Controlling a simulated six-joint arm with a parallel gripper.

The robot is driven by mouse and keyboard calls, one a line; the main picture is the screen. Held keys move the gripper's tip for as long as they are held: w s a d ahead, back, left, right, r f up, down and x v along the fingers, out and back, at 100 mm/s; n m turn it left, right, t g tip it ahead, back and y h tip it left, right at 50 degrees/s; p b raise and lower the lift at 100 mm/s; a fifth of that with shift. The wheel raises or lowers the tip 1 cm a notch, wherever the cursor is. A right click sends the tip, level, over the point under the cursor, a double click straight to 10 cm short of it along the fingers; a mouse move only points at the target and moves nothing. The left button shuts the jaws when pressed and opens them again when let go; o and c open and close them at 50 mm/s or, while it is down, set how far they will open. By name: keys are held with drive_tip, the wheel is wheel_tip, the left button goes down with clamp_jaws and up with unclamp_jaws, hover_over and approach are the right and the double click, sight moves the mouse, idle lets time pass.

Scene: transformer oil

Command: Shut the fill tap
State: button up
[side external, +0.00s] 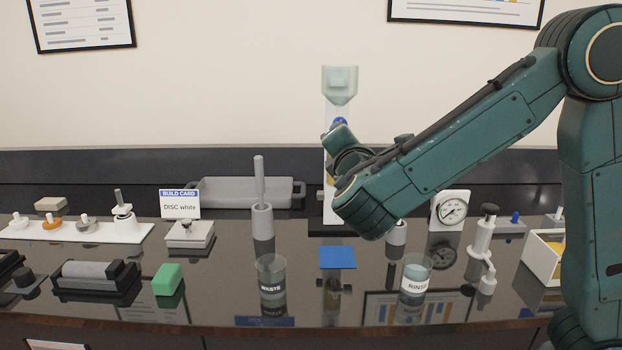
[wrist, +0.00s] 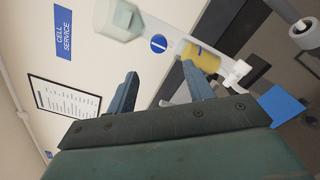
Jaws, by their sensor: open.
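The fill tap appears to be the blue round knob (wrist: 158,44) with a white bar across it, in the wrist view below the pale tank (wrist: 118,20). In the side view only the top of the blue knob (side external: 340,121) shows, under the translucent tank (side external: 340,84). My gripper (side external: 338,140) is raised in front of the white panel and hides most of it. In the wrist view my gripper's two fingers (wrist: 162,88) are spread and empty, with the knob beyond and between their tips. I see no contact with it.
A yellow-filled cylinder (wrist: 198,57) and a white fitting (wrist: 237,73) lie beyond the right finger. Below my arm are a blue pad (side external: 338,257), a waste beaker (side external: 271,276), a rinse beaker (side external: 416,276) and a gauge (side external: 452,209). A grey holder (side external: 262,222) stands left.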

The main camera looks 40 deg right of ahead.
drive_tip(key=shift+w, duration=0.15)
drive_tip(key=shift+x, duration=6.8)
drive_tip(key=c, duration=1)
